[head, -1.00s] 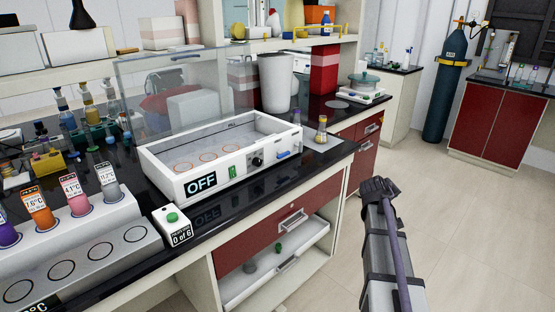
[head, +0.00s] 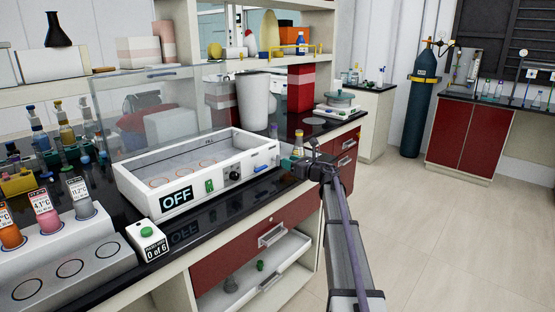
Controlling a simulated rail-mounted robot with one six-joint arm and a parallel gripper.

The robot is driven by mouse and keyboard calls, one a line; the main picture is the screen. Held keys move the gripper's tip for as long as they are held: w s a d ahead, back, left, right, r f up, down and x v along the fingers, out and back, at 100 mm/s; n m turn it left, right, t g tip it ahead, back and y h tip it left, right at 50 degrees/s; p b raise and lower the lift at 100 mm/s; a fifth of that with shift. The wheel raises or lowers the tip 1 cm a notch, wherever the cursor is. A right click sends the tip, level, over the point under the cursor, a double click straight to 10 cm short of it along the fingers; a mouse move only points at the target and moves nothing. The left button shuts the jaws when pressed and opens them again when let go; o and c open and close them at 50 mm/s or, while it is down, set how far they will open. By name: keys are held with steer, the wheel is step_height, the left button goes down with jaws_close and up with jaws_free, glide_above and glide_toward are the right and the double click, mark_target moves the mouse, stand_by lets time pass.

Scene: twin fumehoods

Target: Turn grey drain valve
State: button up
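A white water bath (head: 150,205) with a raised clear lid stands on the black bench, its display reading OFF. Its front has a green switch (head: 210,186), a black knob (head: 232,174) and a small blue lever-like part (head: 262,168) near the right end. I cannot make out a clearly grey valve. My gripper (head: 298,163) is at the bench's front edge, just right of the bath's right end and the blue part. It is small and dark here, and its finger gap cannot be made out. It partly covers the base of a small yellowish flask (head: 298,145).
A sample rack (head: 70,250) and a counter box reading 0 of 6 (head: 147,240) stand left of the bath. The floor at right is clear.

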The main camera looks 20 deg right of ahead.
mark_target(278, 158)
steer(key=x, duration=0.6)
steer(key=shift+w, duration=0.1)
jaws_close()
